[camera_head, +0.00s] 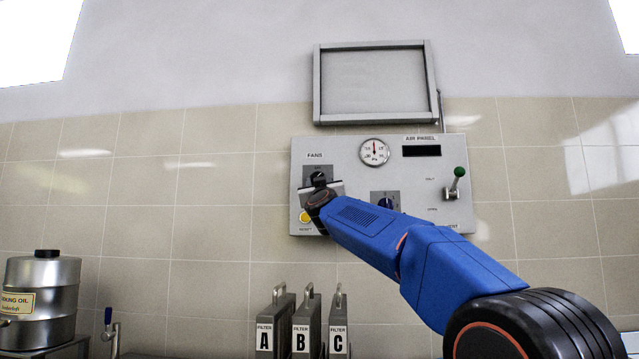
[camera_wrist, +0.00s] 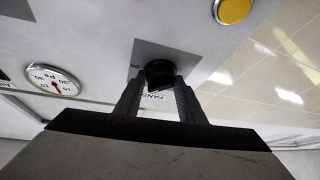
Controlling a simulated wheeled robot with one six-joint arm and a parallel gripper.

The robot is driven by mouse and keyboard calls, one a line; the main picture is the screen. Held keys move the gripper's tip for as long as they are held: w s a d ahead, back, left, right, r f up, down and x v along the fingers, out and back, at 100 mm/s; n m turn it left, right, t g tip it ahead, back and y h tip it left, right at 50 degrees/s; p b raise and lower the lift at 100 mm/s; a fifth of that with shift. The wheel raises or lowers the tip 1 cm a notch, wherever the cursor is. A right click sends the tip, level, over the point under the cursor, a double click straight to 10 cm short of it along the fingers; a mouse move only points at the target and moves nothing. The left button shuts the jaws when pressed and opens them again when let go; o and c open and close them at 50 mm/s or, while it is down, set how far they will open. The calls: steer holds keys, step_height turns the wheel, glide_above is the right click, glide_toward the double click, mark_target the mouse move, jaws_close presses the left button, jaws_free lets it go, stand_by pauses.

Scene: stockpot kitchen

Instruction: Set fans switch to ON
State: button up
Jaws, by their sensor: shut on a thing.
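The fans switch (camera_head: 319,176) is a black rotary knob on a grey plate under the FANS label, at the upper left of the grey air panel (camera_head: 345,222). My gripper (camera_head: 320,185) reaches it from the front and covers part of the plate. In the wrist view the black knob (camera_wrist: 159,72) sits between the two fingertips of my gripper (camera_wrist: 157,86), which are shut on it. Part of an "ON" mark shows beside the knob there. The knob's pointer direction is hard to tell, as the fingers hide part of it.
A yellow button (camera_head: 305,216) is just below the switch. Filters A, B and C (camera_head: 307,335) stand below. An oil canister (camera_head: 42,300) is far left.

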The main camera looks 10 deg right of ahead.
steer(key=shift+w+a+m+g+h, duration=0.15)
steer(key=shift+m+g+h, duration=0.45)
steer(key=shift+m+h, duration=1.45)
steer(key=shift+a+m+g+h, duration=0.3)
steer(key=shift+m+g+h, duration=0.6)
steer(key=shift+m, duration=2.05)
steer(key=shift+w+a+m+g+h, duration=0.1)
steer(key=shift+a+m+g+h, duration=0.15)
steer(key=shift+m+h, duration=1.95)
steer(key=shift+m+y, duration=0.45)
steer(key=shift+m, duration=0.05)
steer(key=o, duration=1)
steer(key=shift+o, duration=0.2)
steer(key=shift+s, duration=0.1)
steer(key=v, duration=1.7)
steer(key=shift+s+a, duration=0.1)
steer(key=shift+a, duration=0.05)
